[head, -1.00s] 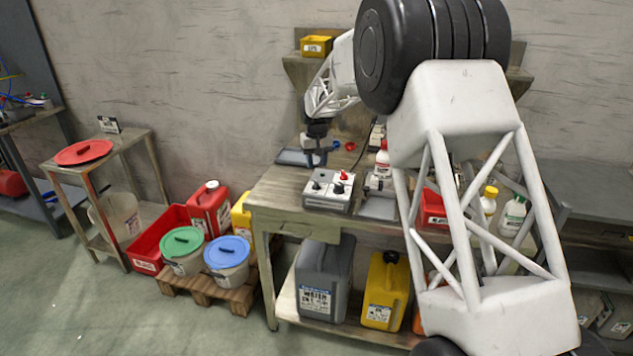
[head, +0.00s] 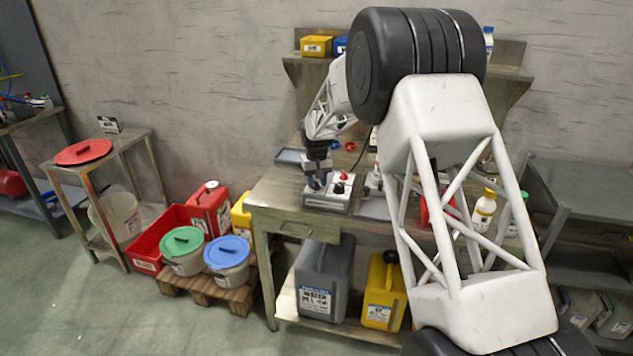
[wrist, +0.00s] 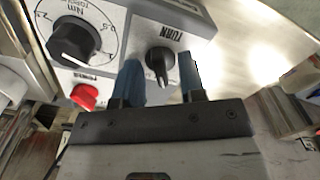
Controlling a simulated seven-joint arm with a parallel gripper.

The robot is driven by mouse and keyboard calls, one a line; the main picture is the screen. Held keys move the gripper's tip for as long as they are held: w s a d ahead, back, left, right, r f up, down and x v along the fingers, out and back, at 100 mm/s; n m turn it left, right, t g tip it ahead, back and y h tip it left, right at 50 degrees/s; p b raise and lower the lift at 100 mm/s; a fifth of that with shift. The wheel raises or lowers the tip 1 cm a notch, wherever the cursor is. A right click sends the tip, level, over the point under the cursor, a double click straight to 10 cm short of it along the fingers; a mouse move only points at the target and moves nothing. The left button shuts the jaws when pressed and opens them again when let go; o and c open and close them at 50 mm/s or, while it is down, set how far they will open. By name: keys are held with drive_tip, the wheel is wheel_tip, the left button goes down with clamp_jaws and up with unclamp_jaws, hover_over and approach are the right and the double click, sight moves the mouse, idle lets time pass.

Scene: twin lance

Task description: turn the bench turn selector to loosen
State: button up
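The bench control box shows in the wrist view (wrist: 112,52) and in the head view (head: 328,205). Its turn selector (wrist: 158,62) is a small black knob under the word TURN, with its narrow handle pointing down the picture toward my gripper. My gripper (wrist: 160,66) is open, with one blue finger on each side of the selector. A gap shows on the right side; I cannot tell whether the left finger touches the knob. The selector's end-position labels are not readable. In the head view my gripper (head: 317,180) is over the left part of the box and hides the selector.
A larger black torque dial (wrist: 74,42) and a red power knob (wrist: 84,96) sit left of the selector on the same box. A grey tray (head: 290,157) lies behind the box on the bench (head: 268,192). Bottles stand to the right, partly behind my arm.

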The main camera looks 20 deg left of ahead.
clamp_jaws()
drive_tip(key=shift+m, duration=0.3)
drive_tip(key=m, duration=0.5)
drive_tip(key=shift+m, duration=0.4)
drive_tip(key=m, duration=0.5)
drive_tip(key=shift+a+m, duration=0.1)
drive_tip(key=shift+m, duration=0.2)
idle(0.3)
